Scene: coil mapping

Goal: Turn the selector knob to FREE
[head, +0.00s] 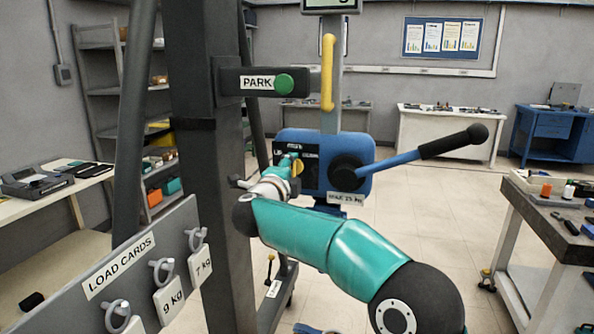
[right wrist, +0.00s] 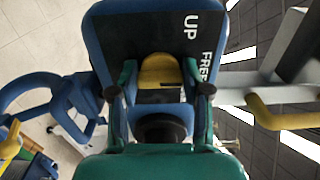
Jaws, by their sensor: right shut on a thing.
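The yellow selector knob (right wrist: 160,72) sits on the black plate (right wrist: 150,35) of the blue housing (right wrist: 98,30). The plate reads UP and FREE in white. My right gripper (right wrist: 160,80) is shut on the knob, one teal finger on each side of it. My gripper and arm hide part of the plate there. I cannot tell which label the knob points to. My left gripper is not in view.
A blue lever (head: 410,156) with a black grip sticks out right from the housing. The LOAD CARDS board (head: 125,265) is at lower left. A workbench (head: 560,235) stands right.

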